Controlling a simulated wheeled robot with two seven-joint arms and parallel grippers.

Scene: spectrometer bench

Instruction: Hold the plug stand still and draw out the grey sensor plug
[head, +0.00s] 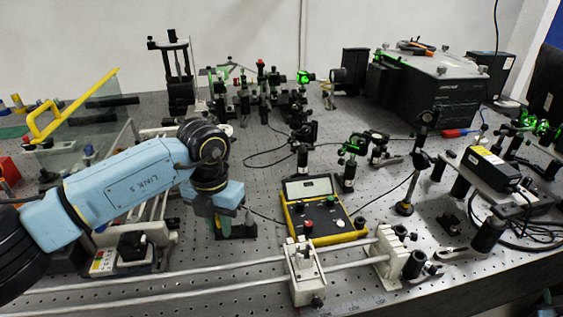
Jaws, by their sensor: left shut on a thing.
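My left gripper (225,222) points down at the bench in the middle left of the head view. It is shut on what looks like the plug stand (239,231), a small dark block with a green part low on the bench. The gripper covers most of the stand. I cannot make out the grey sensor plug; the gripper's body may hide it. A thin dark cable (264,215) runs from beside the gripper to the yellow-edged meter case. My right gripper is not in view.
The open yellow-edged meter case (340,229) lies just right of my left gripper. A rail with a white carriage (304,272) crosses the front. Optics posts (303,145) stand behind. A glass plate with a yellow handle (75,106) stands at left.

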